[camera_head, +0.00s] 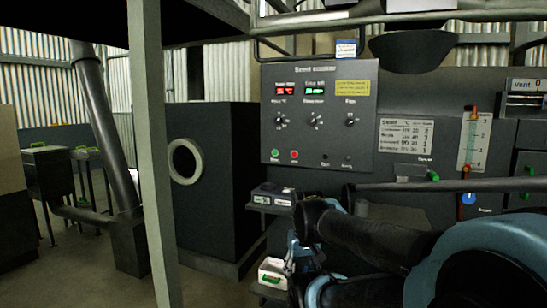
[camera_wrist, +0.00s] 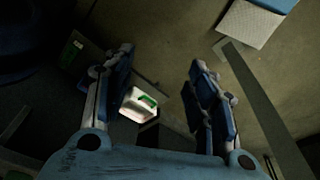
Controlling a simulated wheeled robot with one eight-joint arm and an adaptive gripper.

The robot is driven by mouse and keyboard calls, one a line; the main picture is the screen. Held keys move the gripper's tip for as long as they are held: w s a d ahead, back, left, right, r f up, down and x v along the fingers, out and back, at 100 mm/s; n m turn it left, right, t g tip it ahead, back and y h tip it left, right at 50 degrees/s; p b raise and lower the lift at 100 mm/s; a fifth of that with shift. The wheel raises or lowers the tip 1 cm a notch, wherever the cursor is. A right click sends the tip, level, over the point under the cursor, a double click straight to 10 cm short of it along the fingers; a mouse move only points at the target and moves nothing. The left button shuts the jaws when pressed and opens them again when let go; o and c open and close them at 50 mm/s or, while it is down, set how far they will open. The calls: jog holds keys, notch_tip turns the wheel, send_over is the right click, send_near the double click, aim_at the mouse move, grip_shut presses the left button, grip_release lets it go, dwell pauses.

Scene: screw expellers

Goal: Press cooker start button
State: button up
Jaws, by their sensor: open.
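The seed cooker panel (camera_head: 312,75) is a dark grey box face in the head view, with two lit displays, several knobs and a row of small buttons low down. A green button (camera_head: 275,153) sits at its lower left, with a red button (camera_head: 294,155) just to the right. Their labels are too small to read. My gripper (camera_wrist: 160,60) is open, with its blue fingers apart and nothing held between them. In the head view it is partly hidden by my arm, below the panel and apart from the buttons. The wrist view does not show the panel.
A white box with a green handle (camera_wrist: 138,105) is low down below my gripper; it also shows in the head view (camera_head: 272,274). A small shelf (camera_head: 268,205) juts out under the panel. A pale post (camera_head: 151,150) and a dark cabinet (camera_head: 215,200) stand left.

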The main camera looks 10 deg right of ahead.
grip_shut()
dwell(1.4)
